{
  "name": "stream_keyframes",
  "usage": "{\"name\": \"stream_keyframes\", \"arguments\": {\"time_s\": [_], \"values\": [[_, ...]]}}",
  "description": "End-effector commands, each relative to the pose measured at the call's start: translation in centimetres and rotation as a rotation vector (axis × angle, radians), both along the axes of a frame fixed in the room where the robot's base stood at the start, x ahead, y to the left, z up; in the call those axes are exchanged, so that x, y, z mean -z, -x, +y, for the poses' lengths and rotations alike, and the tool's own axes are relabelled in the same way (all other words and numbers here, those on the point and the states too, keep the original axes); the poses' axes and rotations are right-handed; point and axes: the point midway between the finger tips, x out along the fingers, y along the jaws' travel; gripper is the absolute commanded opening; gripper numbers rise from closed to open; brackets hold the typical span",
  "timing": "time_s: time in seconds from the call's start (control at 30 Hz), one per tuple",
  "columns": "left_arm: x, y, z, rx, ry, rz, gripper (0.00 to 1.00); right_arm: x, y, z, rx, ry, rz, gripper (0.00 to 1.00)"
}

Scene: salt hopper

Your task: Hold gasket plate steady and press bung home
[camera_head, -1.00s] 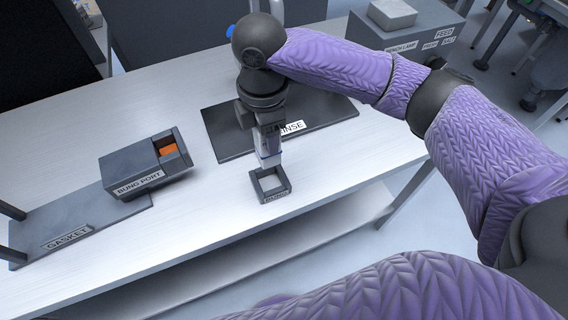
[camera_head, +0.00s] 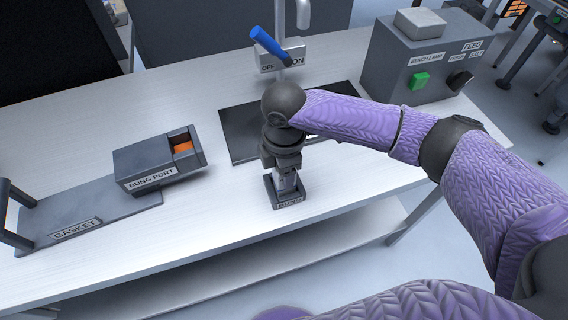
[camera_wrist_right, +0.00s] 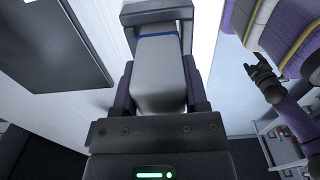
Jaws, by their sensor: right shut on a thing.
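The gasket plate (camera_head: 107,216) lies flat on the table at left, labelled GASKET, with a dark handle (camera_head: 18,240) at its left end. The BUNG PORT block (camera_head: 145,163) stands at its back right; orange shows in its opening (camera_head: 183,147). My right gripper (camera_head: 285,178) is shut on a pale grey block, seen best in the right wrist view (camera_wrist_right: 160,75) with a blue line across it. The block's far end is at a small dark square holder (camera_head: 288,203); its depth inside is hidden. A dark gripper (camera_wrist_right: 262,78) on a purple arm, likely my left, shows small in the wrist view.
A dark RINSE mat (camera_head: 240,135) lies behind my right gripper. A tap with a blue lever (camera_head: 268,45) stands at the back. A grey box (camera_head: 415,65) with a green button is at back right. The table between port and holder is clear.

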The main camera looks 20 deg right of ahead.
Motion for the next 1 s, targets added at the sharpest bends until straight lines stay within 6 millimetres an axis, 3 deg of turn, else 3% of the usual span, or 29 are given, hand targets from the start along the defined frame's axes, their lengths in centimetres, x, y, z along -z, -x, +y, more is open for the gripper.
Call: {"name": "stream_keyframes", "arguments": {"time_s": [0.1, 0.13, 0.27, 0.53, 0.67, 0.7, 0.8, 1.0], "values": [[0.0, 0.0, 0.0, -0.001, 0.0, 0.0, 0.8, 0.4, 0.0, 0.0, 0.0, 0.0, 0.0, 0.0], [0.0, 0.0, 0.0, -0.001, 0.001, 0.001, 0.8, 0.3, 0.0, 0.0, 0.0, 0.0, 0.0, 0.63], [0.0, 0.0, 0.0, -0.001, 0.001, 0.001, 0.8, 0.3, 0.0, 0.0, 0.0, 0.0, 0.0, 0.91], [0.1, 0.1, 0.0, -0.002, -0.001, 0.003, 0.8, 0.4, 0.0, 0.0, 0.0, 0.0, 0.0, 0.92], [2.2, 0.4, 0.0, -0.005, 0.001, 0.01, 0.8, 1.1, -0.1, 0.0, -0.001, -0.001, -0.002, 0.92], [0.8, 0.2, 0.0, -0.005, 0.001, 0.005, 0.8, -0.9, -0.1, 0.0, 0.0, -0.001, -0.002, 0.92], [-1.0, 0.0, 0.0, -0.001, 0.0, 0.0, 0.8, -4.4, 0.4, 0.1, 0.0, -0.002, -0.004, 0.92], [-2.3, -0.1, 0.1, 0.0, -0.002, -0.003, 0.8, -8.7, 0.7, 0.1, 0.002, -0.002, -0.003, 0.92]]}}
